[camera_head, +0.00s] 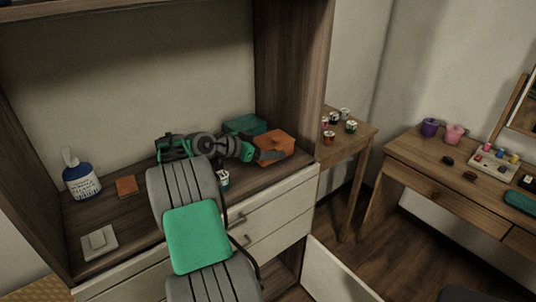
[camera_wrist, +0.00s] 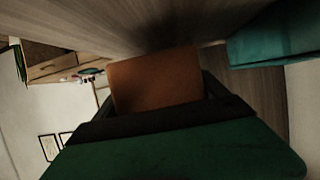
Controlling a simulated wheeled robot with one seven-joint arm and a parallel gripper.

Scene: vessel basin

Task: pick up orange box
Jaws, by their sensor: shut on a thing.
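An orange box (camera_head: 274,145) is at the right end of the wooden cabinet shelf in the head view. My gripper (camera_head: 262,153) reaches it from the left and is shut on it. In the wrist view the orange box (camera_wrist: 155,80) fills the space between the dark fingers. Its far side is hidden, and I cannot tell whether it touches the shelf.
A teal box (camera_head: 246,125) stands just behind the orange box, and the cabinet's side wall (camera_head: 291,75) is close on the right. A blue-white bottle (camera_head: 81,180), a small orange-brown block (camera_head: 126,186) and a white switch plate (camera_head: 98,242) are at the left. A small cup (camera_head: 223,180) stands below my gripper.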

